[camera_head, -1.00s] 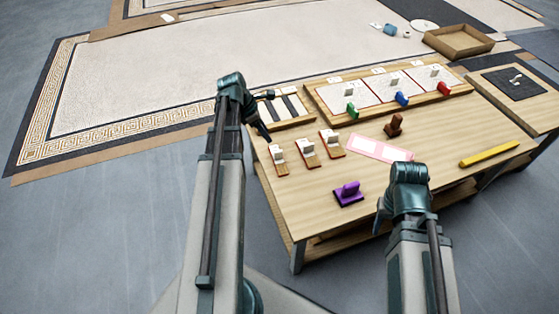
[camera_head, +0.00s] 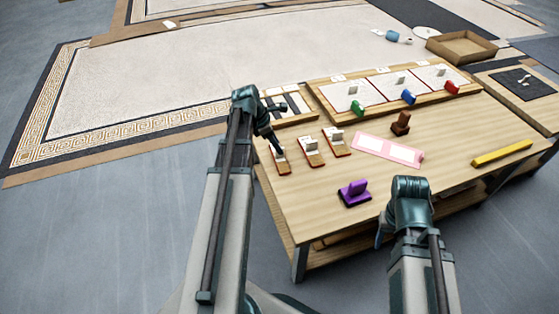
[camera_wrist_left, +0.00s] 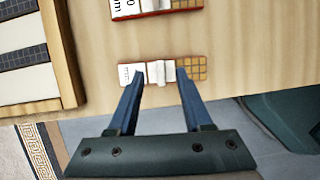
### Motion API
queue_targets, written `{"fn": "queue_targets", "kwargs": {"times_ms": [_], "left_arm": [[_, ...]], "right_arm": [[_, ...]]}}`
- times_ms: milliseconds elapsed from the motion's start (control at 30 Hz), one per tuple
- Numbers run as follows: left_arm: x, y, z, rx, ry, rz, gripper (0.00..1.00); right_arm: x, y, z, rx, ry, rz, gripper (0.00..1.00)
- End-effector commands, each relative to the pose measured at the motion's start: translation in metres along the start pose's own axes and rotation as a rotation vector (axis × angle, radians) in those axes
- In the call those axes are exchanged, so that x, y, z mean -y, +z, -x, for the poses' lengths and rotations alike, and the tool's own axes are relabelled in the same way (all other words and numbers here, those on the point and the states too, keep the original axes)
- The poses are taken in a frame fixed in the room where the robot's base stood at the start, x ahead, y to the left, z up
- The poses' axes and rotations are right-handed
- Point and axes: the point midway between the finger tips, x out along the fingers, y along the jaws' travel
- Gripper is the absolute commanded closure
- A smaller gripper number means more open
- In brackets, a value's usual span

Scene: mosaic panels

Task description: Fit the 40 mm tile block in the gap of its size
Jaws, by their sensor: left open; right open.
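Three small tile blocks with white upright grips stand in a row on the table: the left block (camera_head: 281,162), the middle block (camera_head: 312,152) and the right block (camera_head: 337,146). My left gripper (camera_head: 276,146) is open over the left block. In the left wrist view its fingers (camera_wrist_left: 160,76) stand either side of the white grip of that block (camera_wrist_left: 194,69), not closed on it. A red-edged block (camera_wrist_left: 155,10) shows above; neither size label reads fully. The strip panel (camera_head: 290,119) with dark and white bars lies behind. My right gripper (camera_head: 381,232) is open and empty at the table's front edge.
A pink strip (camera_head: 388,149), a brown block (camera_head: 401,123), a purple block (camera_head: 354,193) and a yellow bar (camera_head: 501,153) lie on the table. A wooden frame (camera_head: 390,104) with white panels and green, blue and red blocks stands behind.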

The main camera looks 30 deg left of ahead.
Motion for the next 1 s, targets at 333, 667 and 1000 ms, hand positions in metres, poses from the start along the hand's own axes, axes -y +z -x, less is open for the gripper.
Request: {"fn": "queue_targets", "kwargs": {"times_ms": [333,667,1000], "left_arm": [[0.001,-0.001,-0.033,0.000,0.000,0.001,0.50],[0.001,-0.001,-0.032,0.000,0.000,0.001,0.81],[0.001,-0.001,-0.032,0.000,0.000,0.001,1.00]], "right_arm": [[0.002,-0.002,-0.031,0.000,0.006,0.002,0.50],[0.002,-0.002,-0.030,0.000,0.006,0.001,0.50],[0.002,-0.002,-0.030,0.000,0.006,0.001,0.50]]}}
